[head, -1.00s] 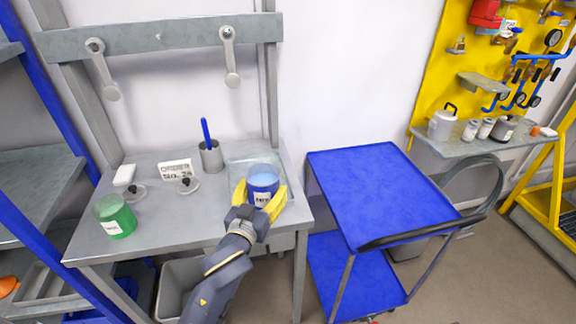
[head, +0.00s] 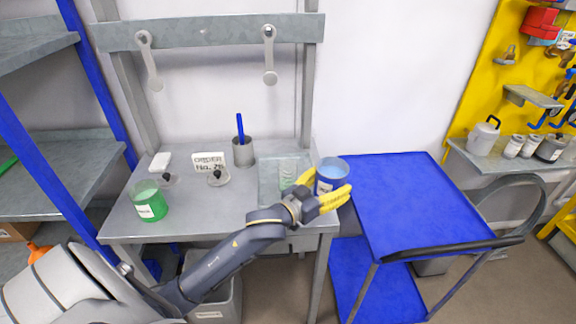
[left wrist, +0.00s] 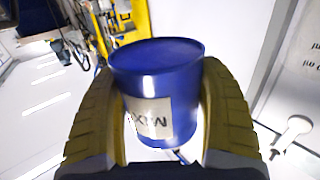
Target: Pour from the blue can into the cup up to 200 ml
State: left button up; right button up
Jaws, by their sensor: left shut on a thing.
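The blue can (head: 330,176) with a white label is held upright at the right end of the grey bench, by the gap to the cart. My left gripper (head: 331,188) is shut on it, a yellow finger on each side. In the left wrist view the blue can (left wrist: 155,90) sits between both fingers, its label upside down and its top blue. A clear, faint cup-like shape (head: 289,172) stands on a pale plate left of the can; its marks and contents cannot be read. My right gripper is not in view.
A white order card (head: 209,161), small black-knobbed lids and a grey holder (head: 243,152) with a blue stick stand behind. A blue cart (head: 410,200) is at right, its top clear.

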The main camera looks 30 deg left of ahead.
pick_arm(q)
jog(key=shift+w+a+r+m+g+h, duration=0.15)
jog(key=shift+w+a+h, duration=0.15)
jog(key=shift+a, duration=0.25)
jog(key=shift+w+a+r+m+g+h, duration=0.2)
jog(key=shift+w+a, duration=0.15)
jog(key=shift+a, duration=0.15)
jog(key=shift+a, duration=0.1)
jog(key=shift+a+r+n, duration=0.2)
jog(key=shift+n, duration=0.4)
jog(key=shift+a+r+n, duration=0.15)
jog(key=shift+a+n, duration=0.05)
jog(key=shift+n, duration=0.35)
jog(key=shift+a+f+n+t, duration=0.2)
jog(key=shift+a+n+t, duration=0.25)
jog(key=shift+n+t, duration=0.35)
jog(key=shift+a+r+n+h, duration=0.15)
jog(key=shift+r+n+h, duration=0.15)
jog(key=shift+n, duration=0.1)
jog(key=shift+w+a+r+n+t, duration=0.15)
jog(key=shift+a+r+n, duration=0.25)
jog(key=shift+n, duration=0.3)
jog(key=shift+s+a+r+n+t, duration=0.1)
jog(key=shift+a+r+n, duration=0.25)
jog(key=shift+n, duration=0.35)
jog(key=shift+a+r+n+t, duration=0.25)
jog(key=shift+r+n, duration=0.25)
jog(key=shift+n, duration=0.5)
